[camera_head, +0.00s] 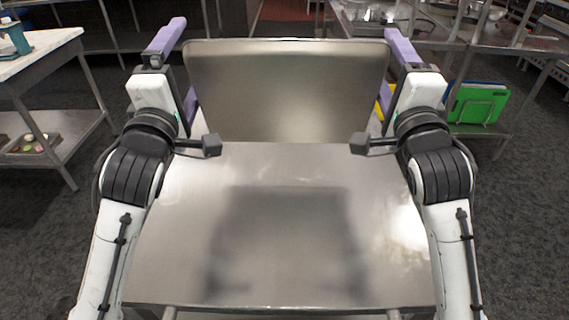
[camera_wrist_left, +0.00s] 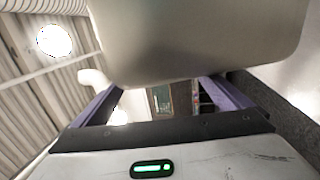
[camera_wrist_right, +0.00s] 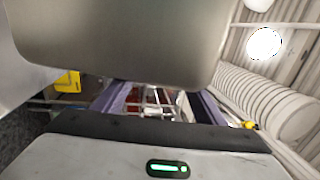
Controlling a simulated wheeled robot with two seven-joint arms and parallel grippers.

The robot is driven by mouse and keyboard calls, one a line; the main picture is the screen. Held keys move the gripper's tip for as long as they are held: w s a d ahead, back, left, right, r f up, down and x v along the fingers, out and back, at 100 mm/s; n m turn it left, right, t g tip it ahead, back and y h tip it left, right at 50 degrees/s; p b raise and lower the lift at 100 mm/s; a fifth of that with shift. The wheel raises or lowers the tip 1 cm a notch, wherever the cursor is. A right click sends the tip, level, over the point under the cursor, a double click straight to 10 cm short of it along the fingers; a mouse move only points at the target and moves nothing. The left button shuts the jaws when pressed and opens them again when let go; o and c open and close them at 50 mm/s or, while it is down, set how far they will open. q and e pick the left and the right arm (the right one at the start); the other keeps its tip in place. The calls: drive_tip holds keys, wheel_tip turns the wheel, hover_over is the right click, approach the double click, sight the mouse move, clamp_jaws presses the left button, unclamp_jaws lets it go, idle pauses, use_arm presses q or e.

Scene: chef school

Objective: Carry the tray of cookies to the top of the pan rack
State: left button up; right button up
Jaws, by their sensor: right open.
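A plain grey metal sheet with rounded corners, perhaps the tray (camera_head: 287,90), stands steeply tilted between my two grippers. It also spans the upper part of the left wrist view (camera_wrist_left: 200,35) and the right wrist view (camera_wrist_right: 120,40). I cannot tell whether the fingers touch the sheet. I cannot make out the pan rack for certain.
A bare steel table (camera_head: 285,220) lies between my arms, in front of the sheet. A white-topped table (camera_head: 40,45) stands at left. Green boards (camera_head: 475,103) stand on a metal shelf at right. Dark floor (camera_head: 60,225) is open on both sides.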

use_arm(q)
drive_tip(key=shift+s+d+r, duration=0.1)
drive_tip(key=shift+s+d, duration=0.05)
drive_tip(key=shift+d, duration=0.05)
use_arm(e)
drive_tip(key=shift+a, duration=0.15)
use_arm(q)
drive_tip(key=s+f, duration=0.1)
drive_tip(key=s, duration=1)
drive_tip(key=shift+s+a+f, duration=0.3)
drive_tip(key=shift+a+f, duration=0.1)
use_arm(e)
drive_tip(key=shift+f, duration=0.1)
drive_tip(key=shift+o, duration=0.4)
drive_tip(key=o, duration=0.7)
drive_tip(key=s, duration=0.5)
drive_tip(key=s+f, duration=0.1)
drive_tip(key=s, duration=0.1)
drive_tip(key=shift+s+d+f, duration=0.1)
drive_tip(key=shift+s+d, duration=0.1)
drive_tip(key=shift+s, duration=0.05)
use_arm(q)
drive_tip(key=shift+f, duration=0.1)
